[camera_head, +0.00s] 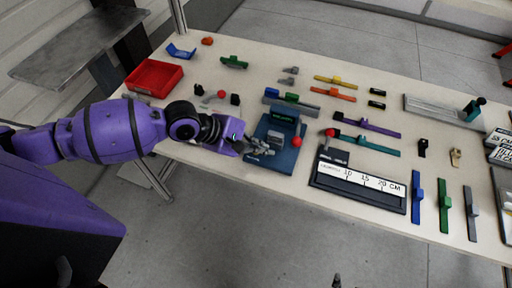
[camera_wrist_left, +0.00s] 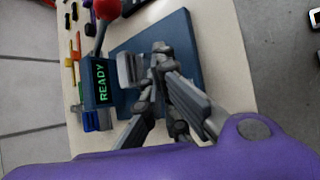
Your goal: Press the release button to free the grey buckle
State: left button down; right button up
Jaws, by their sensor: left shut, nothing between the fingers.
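A blue base plate (camera_head: 285,160) lies near the table's front edge, and it also shows in the left wrist view (camera_wrist_left: 183,38). A grey block (camera_head: 275,137), seemingly the grey buckle, sits on it, and it shows in the wrist view (camera_wrist_left: 129,68). Behind it stands a dark box (camera_wrist_left: 102,80) with green "READY" text. A lever with a red ball (camera_head: 297,142) rises beside the box. My left gripper (camera_head: 268,150) is shut and empty, low over the plate close to the grey block. I cannot tell whether they touch. I cannot make out a separate release button.
A red tray (camera_head: 153,77) stands at the left. A black ruler board (camera_head: 358,184) lies right of the plate. Several coloured bars with blocks, such as a purple one (camera_head: 366,124), fill the middle and right. Bare table lies between them.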

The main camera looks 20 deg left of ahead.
dwell(0.3)
pick_arm(q)
jog(key=shift+r+p, duration=0.75)
jog(key=shift+r, duration=0.1)
pick_arm(e)
jog(key=shift+w+r+t, duration=0.3)
jog(key=shift+w+r, duration=0.65)
jog(key=shift+r, duration=0.3)
pick_arm(q)
notch_tip(320, 180, up, 5)
jog(key=p, duration=0.3)
pick_arm(e)
jog(key=w+r+t, duration=0.1)
jog(key=w+r, duration=0.3)
jog(key=r, duration=0.2)
jog(key=shift+w, duration=0.25)
